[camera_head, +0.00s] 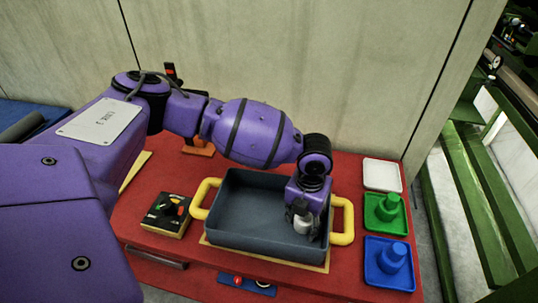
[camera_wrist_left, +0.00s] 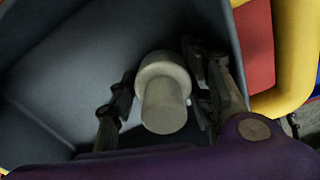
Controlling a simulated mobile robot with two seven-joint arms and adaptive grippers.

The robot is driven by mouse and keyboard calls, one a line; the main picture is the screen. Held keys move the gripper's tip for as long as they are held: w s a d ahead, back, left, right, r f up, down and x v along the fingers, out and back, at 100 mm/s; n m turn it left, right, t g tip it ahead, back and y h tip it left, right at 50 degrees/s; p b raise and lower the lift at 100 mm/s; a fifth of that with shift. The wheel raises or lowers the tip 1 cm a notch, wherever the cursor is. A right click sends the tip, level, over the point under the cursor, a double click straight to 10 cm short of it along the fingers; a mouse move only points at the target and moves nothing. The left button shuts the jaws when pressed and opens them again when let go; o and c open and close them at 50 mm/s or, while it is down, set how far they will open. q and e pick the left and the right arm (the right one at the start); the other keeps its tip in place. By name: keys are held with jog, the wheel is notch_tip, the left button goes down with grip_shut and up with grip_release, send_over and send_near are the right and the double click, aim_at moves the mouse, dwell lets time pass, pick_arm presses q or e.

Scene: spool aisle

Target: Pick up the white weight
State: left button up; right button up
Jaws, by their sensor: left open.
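The white weight (camera_head: 303,226) stands inside the grey bin (camera_head: 235,205), near its right end. In the left wrist view the white weight (camera_wrist_left: 164,105) shows a wide round part and a narrower knob. My left gripper (camera_head: 302,212) points down into the bin from above. In the left wrist view my left gripper (camera_wrist_left: 160,82) is open, with one finger on each side of the weight. I cannot tell if either finger touches it. My right gripper is out of view.
The bin has yellow handles (camera_head: 343,220) at both ends and sits on a red table (camera_head: 140,225). At right are an empty white tray (camera_head: 382,174), a green tray (camera_head: 374,222) with a green weight and a blue tray (camera_head: 376,275) with a blue weight. A button box (camera_head: 161,218) is at left.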

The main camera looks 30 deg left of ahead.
pick_arm(q)
jog(key=c, duration=1.1)
jog(key=shift+o, duration=0.2)
jog(key=shift+r, duration=0.1)
